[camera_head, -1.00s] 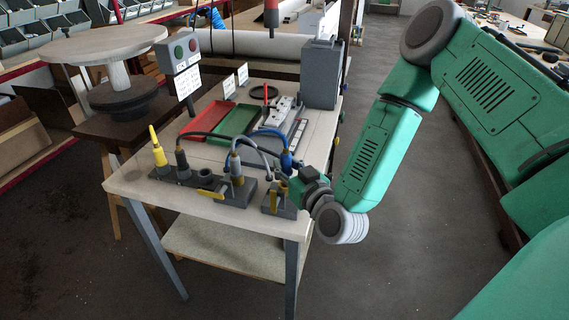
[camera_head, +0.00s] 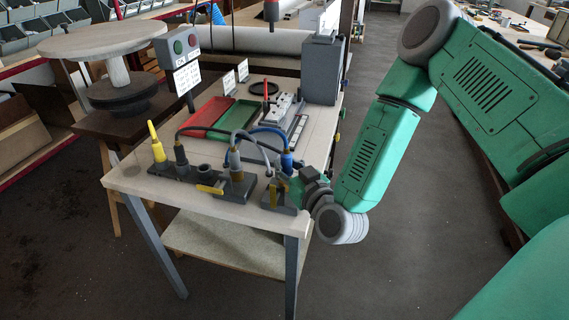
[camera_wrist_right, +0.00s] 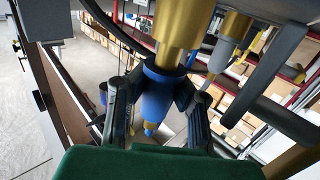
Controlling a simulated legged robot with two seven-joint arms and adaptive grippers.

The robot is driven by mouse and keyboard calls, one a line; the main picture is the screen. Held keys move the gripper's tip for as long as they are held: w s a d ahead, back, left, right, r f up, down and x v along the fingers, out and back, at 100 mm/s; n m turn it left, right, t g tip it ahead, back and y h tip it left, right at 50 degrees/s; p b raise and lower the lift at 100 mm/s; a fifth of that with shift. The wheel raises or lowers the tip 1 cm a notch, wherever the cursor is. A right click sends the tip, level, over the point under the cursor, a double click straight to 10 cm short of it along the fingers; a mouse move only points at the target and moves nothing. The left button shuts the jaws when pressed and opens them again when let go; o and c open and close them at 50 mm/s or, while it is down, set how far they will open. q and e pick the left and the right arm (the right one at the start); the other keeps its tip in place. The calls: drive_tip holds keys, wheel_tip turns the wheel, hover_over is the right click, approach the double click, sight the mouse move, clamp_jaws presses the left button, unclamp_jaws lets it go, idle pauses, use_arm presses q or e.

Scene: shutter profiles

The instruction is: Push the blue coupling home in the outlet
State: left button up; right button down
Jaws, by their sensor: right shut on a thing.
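The blue coupling (camera_wrist_right: 160,92) sits between the two dark fingers of my right gripper (camera_wrist_right: 158,112) in the right wrist view, and the fingers are shut on it. A thick brass-coloured cylinder (camera_wrist_right: 184,25) meets its end at the top of that view. How deep the two fit together I cannot tell. In the head view a blue fitting (camera_head: 287,161) with a blue hose stands just above my right gripper (camera_head: 288,182), at the table's right front corner. A dark block (camera_head: 280,203) with a yellow lever is beside the gripper. My left gripper is not in view.
A dark manifold (camera_head: 205,176) with yellow, black and grey fittings stands left of my gripper. Hoses arch over it. Red (camera_head: 208,114) and green (camera_head: 236,118) trays and a grey box (camera_head: 320,72) lie farther back. The table's (camera_head: 130,180) front left is bare.

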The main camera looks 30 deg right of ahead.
drive_tip(key=shift+f+b, duration=0.4)
drive_tip(key=shift+f, duration=0.2)
drive_tip(key=c, duration=1.4)
unclamp_jaws()
drive_tip(key=shift+c, duration=0.2)
drive_tip(key=s, duration=1.2)
drive_tip(key=shift+a+r, duration=0.15)
drive_tip(key=shift+r, duration=0.05)
drive_tip(key=shift+a+r, duration=0.1)
drive_tip(key=shift+a, duration=0.2)
